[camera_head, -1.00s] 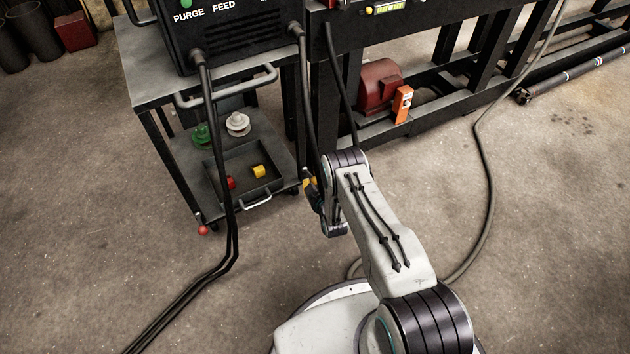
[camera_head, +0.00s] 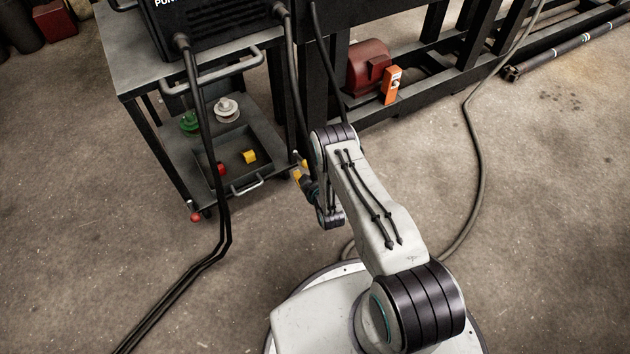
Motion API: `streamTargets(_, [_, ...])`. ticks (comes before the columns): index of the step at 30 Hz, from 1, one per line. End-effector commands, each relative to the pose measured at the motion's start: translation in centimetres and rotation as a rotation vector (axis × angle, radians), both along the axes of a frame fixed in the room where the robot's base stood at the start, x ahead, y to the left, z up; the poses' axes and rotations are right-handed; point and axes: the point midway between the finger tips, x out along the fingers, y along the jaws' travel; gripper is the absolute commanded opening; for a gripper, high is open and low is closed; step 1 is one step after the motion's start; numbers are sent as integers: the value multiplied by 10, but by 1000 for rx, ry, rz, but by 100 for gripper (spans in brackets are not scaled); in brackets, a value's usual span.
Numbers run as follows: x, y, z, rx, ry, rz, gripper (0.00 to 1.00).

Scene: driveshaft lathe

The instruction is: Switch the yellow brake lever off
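A small yellow part (camera_head: 297,174) shows at the lower right corner of the black cart (camera_head: 268,181), low near the floor. It looks like the yellow brake lever, but it is too small and too partly covered to tell its position. My gripper (camera_head: 305,187) points down toward that corner, right beside or against the yellow part. I cannot tell whether they touch. My arm hides much of the gripper, and its fingers cannot be made out.
A red ball knob (camera_head: 195,216) is at the cart's lower left corner. The lower shelf holds green and white spools, and a tray with a red piece and a yellow block (camera_head: 249,157). Black cables (camera_head: 213,190) hang in front. A dark machine frame (camera_head: 410,95) stands behind.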

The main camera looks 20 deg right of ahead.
Motion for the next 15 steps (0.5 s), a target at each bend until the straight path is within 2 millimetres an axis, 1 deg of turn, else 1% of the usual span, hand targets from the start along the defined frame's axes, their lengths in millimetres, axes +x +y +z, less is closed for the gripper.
streamTargets(1, [-8,0,2,0,4,0,54])
streamTargets(6, [-31,0,11,0,2,0,54])
streamTargets(15, [-62,-1,23,0,1,0,54])
